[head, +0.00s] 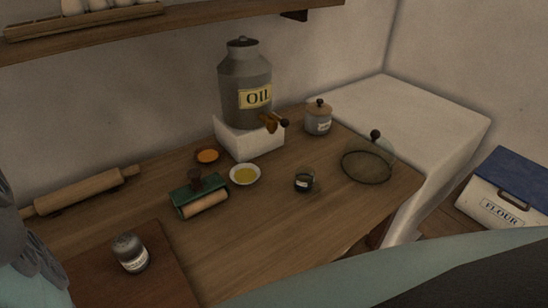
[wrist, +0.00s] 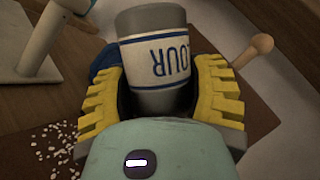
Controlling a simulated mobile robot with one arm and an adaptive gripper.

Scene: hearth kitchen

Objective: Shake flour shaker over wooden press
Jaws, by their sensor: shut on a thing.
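My gripper (wrist: 157,82) has its yellow ridged fingers shut on a grey flour shaker (wrist: 152,70) in the wrist view. Its white, blue-edged label reads upside down, with only part of "FLOUR" showing. White flecks lie on a dark brown surface (wrist: 40,155) at the lower left, below the gripper. I cannot tell whether that surface is the wooden press. A light wooden knobbed handle (wrist: 258,47) sticks out at the right of the shaker. The head view does not clearly show the held shaker.
In the head view, a small labelled jar (head: 130,255) stands on a dark board (head: 172,265). A rolling pin (head: 85,190), green roller tool (head: 198,196), bowl (head: 245,175), oil can (head: 245,90) and glass dome (head: 368,162) occupy the counter. A blue-lidded flour box (head: 505,205) is at right.

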